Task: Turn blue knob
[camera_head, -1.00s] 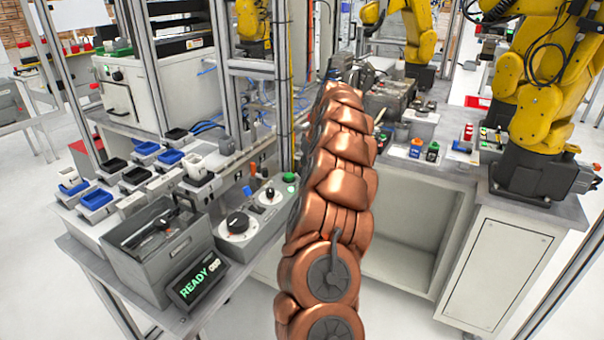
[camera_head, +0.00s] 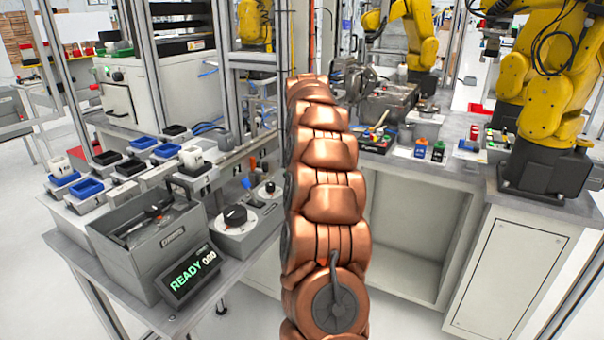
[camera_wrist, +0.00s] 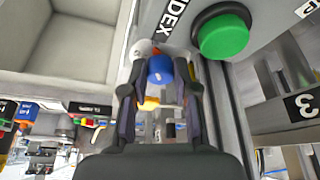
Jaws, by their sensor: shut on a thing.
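In the wrist view, my gripper (camera_wrist: 160,72) is shut on the blue knob (camera_wrist: 160,70), which sits between its two fingertips. Parts of the knob are hidden by the fingers. A big green button (camera_wrist: 222,36) on a grey panel marked "INDEX" is just right of the fingers, apart from them. In the head view, my copper arm fills the middle and hides my gripper. A small blue part (camera_head: 247,184) stands beside the dial boxes left of the arm; I cannot tell whether it is the same knob.
A grey bin (camera_head: 150,245) and a lit READY display (camera_head: 190,272) stand on the left bench, behind them several small trays. A box with a black dial (camera_head: 235,215) is close to my arm. Yellow robot arms (camera_head: 550,110) stand at right.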

